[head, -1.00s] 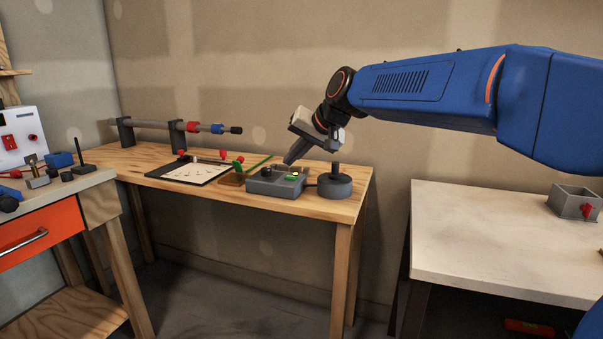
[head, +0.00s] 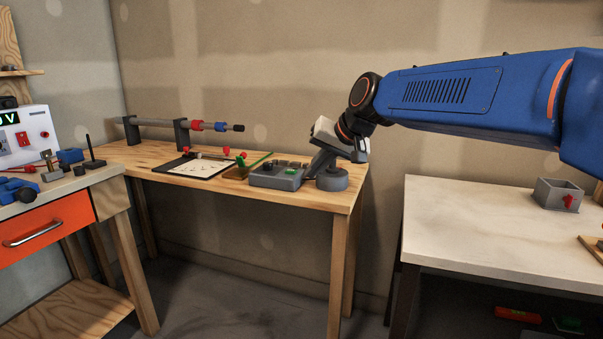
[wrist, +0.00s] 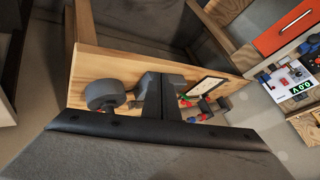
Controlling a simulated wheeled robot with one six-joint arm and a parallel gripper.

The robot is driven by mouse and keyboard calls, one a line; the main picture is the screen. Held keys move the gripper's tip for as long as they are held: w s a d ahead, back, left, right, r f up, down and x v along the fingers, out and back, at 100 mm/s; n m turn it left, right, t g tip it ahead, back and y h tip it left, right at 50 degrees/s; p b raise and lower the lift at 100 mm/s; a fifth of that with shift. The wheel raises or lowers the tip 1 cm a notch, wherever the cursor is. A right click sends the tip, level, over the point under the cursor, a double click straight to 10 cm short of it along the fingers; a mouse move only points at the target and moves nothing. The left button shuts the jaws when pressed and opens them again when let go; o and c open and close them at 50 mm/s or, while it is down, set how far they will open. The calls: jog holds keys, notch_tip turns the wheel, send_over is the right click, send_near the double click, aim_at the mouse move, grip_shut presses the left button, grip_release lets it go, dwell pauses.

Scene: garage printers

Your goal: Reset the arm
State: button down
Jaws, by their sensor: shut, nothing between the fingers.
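My gripper (head: 316,168) is shut and empty. I cannot tell whether the fingertips touch anything.
A white board (head: 195,168) and a horizontal rod with red and blue collars (head: 207,126) are farther left on the table (head: 250,196). A workbench with an orange drawer (head: 45,232) stands at left. A pale table (head: 470,232) with a grey bin (head: 557,194) stands at right, mostly clear.

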jog(key=s+d+f+h, duration=0.2)
jog(key=s+d+f, duration=0.5)
jog(key=s, duration=0.4)
jog(key=s+d+f+g+h, duration=0.1)
jog(key=s+d+f+h, duration=0.1)
jog(key=s+d+f, duration=0.6)
jog(key=s+d+f+h, duration=0.1)
jog(key=s+d+f, duration=0.6)
jog(key=s, duration=0.8)
jog(key=d, duration=0.3)
jog(key=shift+s+d+f+g+h, duration=0.2)
jog(key=shift+d+g+h, duration=0.1)
jog(key=shift+d+h, duration=0.1)
jog(key=shift+a+r, duration=0.1)
